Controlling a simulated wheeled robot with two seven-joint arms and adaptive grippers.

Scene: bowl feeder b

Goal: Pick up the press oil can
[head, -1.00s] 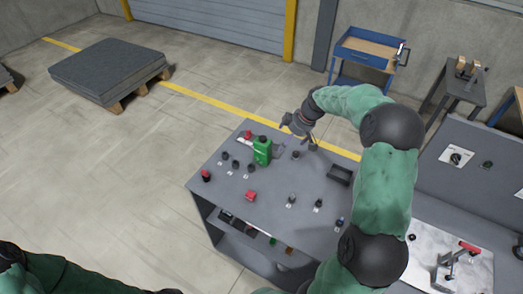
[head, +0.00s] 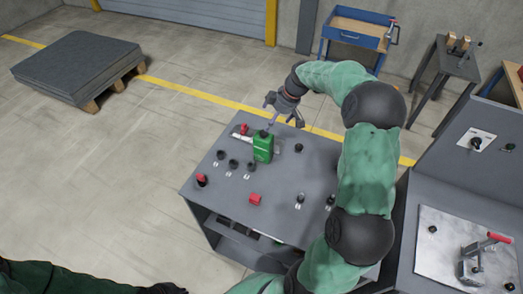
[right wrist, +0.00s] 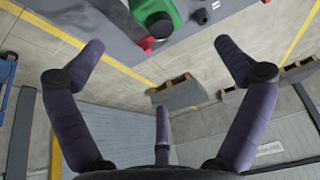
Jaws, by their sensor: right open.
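The press oil can is a green can (head: 263,150) with a dark cap, upright on the grey table near its far edge in the head view. In the right wrist view the green can (right wrist: 156,14) is cut by the top edge, with its black cap showing. My right gripper (head: 284,112) is open and empty, just behind and a little right of the can, apart from it. In the right wrist view its spread fingers (right wrist: 160,80) have nothing between them. My left gripper is out of view; part of my left arm shows at the lower left.
A red-handled part (head: 242,130) lies close left of the can. Several dark knobs (head: 233,164), a red block (head: 254,198) and a red-topped dark item (head: 201,181) stand on the grey table (head: 275,180). A panel with a red-handled clamp (head: 478,255) is at the right.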

